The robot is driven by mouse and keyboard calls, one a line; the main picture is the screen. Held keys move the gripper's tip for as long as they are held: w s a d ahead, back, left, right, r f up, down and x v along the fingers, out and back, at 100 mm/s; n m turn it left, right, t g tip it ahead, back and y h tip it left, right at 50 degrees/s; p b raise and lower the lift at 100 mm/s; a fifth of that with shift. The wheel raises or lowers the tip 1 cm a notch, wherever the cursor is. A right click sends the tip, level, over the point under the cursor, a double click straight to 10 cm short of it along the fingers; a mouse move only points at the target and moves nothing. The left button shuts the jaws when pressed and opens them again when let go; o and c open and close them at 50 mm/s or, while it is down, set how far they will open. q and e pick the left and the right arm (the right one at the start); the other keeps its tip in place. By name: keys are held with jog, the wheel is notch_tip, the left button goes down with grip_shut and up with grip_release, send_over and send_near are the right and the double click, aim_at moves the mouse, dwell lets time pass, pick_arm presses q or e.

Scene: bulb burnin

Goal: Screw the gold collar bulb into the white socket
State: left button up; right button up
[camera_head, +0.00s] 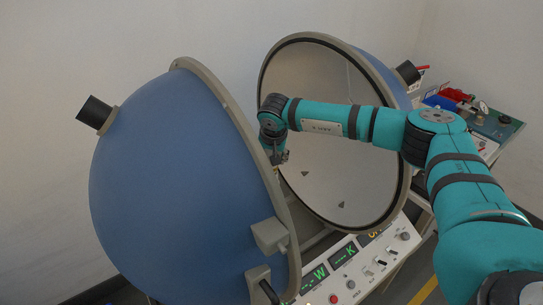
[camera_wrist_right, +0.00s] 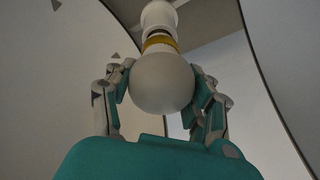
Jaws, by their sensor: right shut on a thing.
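In the right wrist view a round white bulb (camera_wrist_right: 161,84) with a gold collar (camera_wrist_right: 160,42) sits between the fingers of my right gripper (camera_wrist_right: 163,95), which is shut on it. A white socket (camera_wrist_right: 158,14) is in line with the bulb, just beyond the gold collar. The collar is close to the socket, and I cannot tell how far the bulb's base is in it. In the head view my right arm reaches between the two halves of a large sphere, and its gripper (camera_head: 277,154) is mostly hidden behind the near half. My left gripper is not in view.
The blue half sphere (camera_head: 165,180) stands open at the left, with the pale-lined half (camera_head: 335,140) behind my arm. Their rims leave a narrow gap. A control panel (camera_head: 345,265) with green displays is below. A bench with red and blue items (camera_head: 455,100) is at the right.

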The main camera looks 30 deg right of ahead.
jog(key=shift+w+a, duration=0.1)
jog(key=shift+a, duration=0.2)
jog(key=shift+c, duration=0.5)
